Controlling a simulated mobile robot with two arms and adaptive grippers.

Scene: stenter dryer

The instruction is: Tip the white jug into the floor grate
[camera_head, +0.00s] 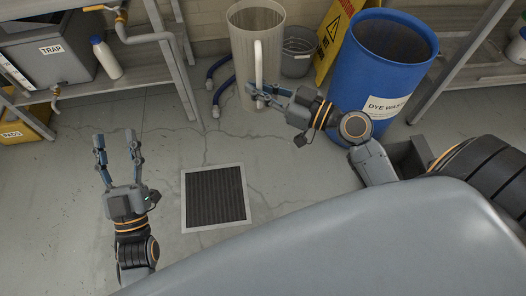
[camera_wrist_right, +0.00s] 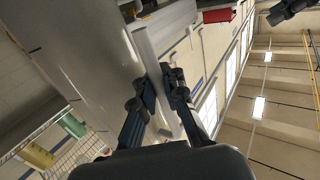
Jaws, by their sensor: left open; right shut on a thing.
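The white jug (camera_head: 243,50) is a tall, off-white open vessel at the top middle of the head view, roughly upright, with its handle (camera_head: 258,62) facing me. My right gripper (camera_head: 258,95) is shut on the lower part of the handle. In the right wrist view the jug (camera_wrist_right: 80,55) fills the upper left and the handle runs between the fingers (camera_wrist_right: 163,85). I cannot tell whether its base touches the floor. The floor grate (camera_head: 215,197) is a dark slatted square in a pale frame, nearer me. My left gripper (camera_head: 114,138) is open and empty, left of the grate.
A blue dye waste drum (camera_head: 377,75) stands close to my right arm. A grey bucket (camera_head: 296,58), a yellow sign (camera_head: 332,40) and blue hoses (camera_head: 215,85) are around the jug. Metal shelves (camera_head: 172,50) stand at left. Floor around the grate is clear.

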